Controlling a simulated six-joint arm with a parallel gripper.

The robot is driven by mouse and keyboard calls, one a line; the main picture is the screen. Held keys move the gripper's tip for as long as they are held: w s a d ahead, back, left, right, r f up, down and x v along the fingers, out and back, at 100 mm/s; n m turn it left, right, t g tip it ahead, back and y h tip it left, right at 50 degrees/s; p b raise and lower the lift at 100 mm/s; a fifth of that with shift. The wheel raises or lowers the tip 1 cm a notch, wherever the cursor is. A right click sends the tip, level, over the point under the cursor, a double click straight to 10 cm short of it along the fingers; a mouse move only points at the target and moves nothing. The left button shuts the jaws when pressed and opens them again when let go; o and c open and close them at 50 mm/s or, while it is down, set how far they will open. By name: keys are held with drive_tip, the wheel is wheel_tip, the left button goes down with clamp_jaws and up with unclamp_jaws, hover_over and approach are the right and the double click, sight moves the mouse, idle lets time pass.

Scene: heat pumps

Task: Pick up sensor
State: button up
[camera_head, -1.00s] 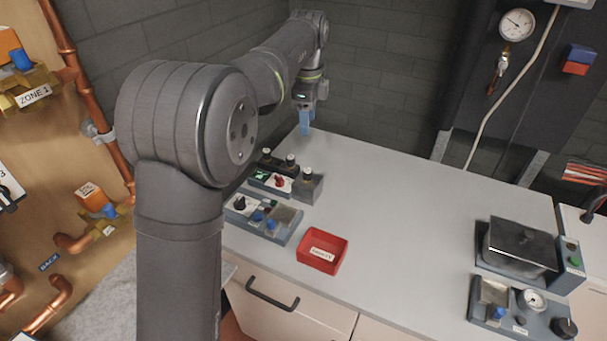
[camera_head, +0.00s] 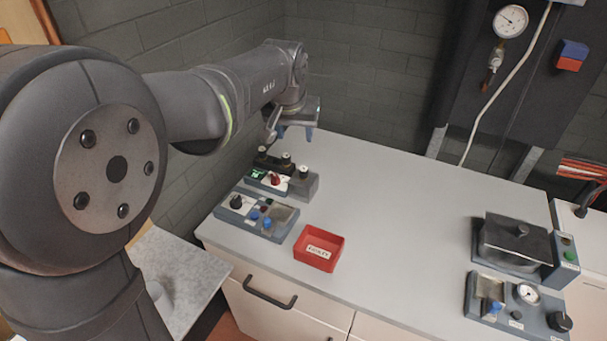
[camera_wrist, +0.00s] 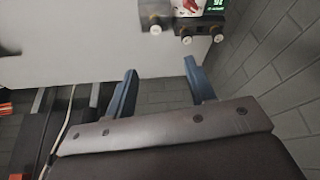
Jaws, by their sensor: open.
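My gripper (camera_head: 295,133) is open and empty above the far left of the worktop. Its two blue fingers are spread apart in the wrist view (camera_wrist: 160,67), with nothing between them. Just in front of it in the head view, small dark pieces with pale tops stand at a grey device: one at the rear (camera_head: 286,156) and one at the right (camera_head: 303,172). Such pieces also show near the wrist view's top edge (camera_wrist: 155,28), beyond the fingertips and apart from them. I cannot tell which of them is the sensor.
A red labelled tray (camera_head: 318,266) sits near the worktop's front edge. A blue-grey panel with knobs (camera_head: 247,224) stands left of it. A lidded dark box (camera_head: 516,240) and a gauge unit (camera_head: 514,305) stand at the right. The middle of the worktop (camera_head: 400,210) is clear.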

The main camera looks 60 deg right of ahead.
hover_over(303, 169)
drive_tip(key=a, duration=0.2)
wheel_tip(303, 169, down, 11)
drive_tip(key=shift+w+r, duration=0.1)
drive_tip(key=shift+s+x, duration=0.15)
drive_tip(key=shift+x, duration=1.25)
drive_tip(key=shift+s+x, duration=0.15)
drive_tip(key=shift+x, duration=1.25)
drive_tip(key=shift+s+a, duration=0.15)
clamp_jaws()
drive_tip(key=shift+r, duration=0.1)
